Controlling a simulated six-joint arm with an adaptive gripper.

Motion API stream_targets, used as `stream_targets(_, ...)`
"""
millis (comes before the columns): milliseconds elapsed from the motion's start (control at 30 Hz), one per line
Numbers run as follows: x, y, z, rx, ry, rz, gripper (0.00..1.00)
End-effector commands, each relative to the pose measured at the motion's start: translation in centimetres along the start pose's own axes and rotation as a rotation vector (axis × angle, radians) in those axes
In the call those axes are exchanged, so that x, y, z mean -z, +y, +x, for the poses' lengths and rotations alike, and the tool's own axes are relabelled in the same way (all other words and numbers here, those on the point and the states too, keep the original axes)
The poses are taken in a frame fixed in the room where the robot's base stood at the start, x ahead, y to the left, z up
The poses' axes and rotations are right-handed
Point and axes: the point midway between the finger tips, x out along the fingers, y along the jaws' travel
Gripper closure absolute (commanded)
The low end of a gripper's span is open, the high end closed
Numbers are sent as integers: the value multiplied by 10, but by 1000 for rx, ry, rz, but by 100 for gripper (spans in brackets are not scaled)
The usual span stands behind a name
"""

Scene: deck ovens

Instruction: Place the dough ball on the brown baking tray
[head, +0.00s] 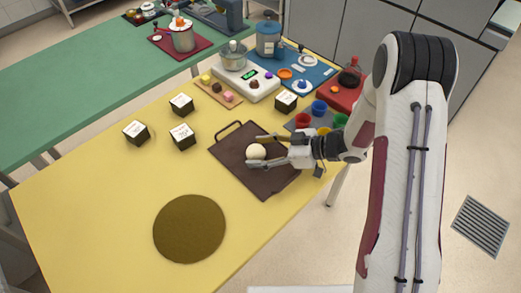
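The dough ball (256,151) is small, round and cream-coloured. It appears over the dark brown baking tray (268,183), a flat square with a handle loop at its far left corner. My gripper (255,150) reaches in from the right above the tray. Its two fingers are spread, one on the far side of the ball and one on the near side. A gap shows between the far finger and the ball; the near finger overlaps the ball's lower edge, and contact is unclear. Whether the ball rests on the tray or is slightly above it is hard to tell.
A round olive-brown mat (190,229) lies at the front of the yellow table (90,205). Several dark cubes with white tops, including this one (183,137), stand left of the tray. Coloured bowls (303,120) and a scale (249,84) stand behind it. The left front is clear.

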Motion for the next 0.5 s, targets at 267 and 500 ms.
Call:
stream_targets(267,1,0,0,0,0,0,44)
stream_targets(500,3,0,-10,-1,0,-1,44)
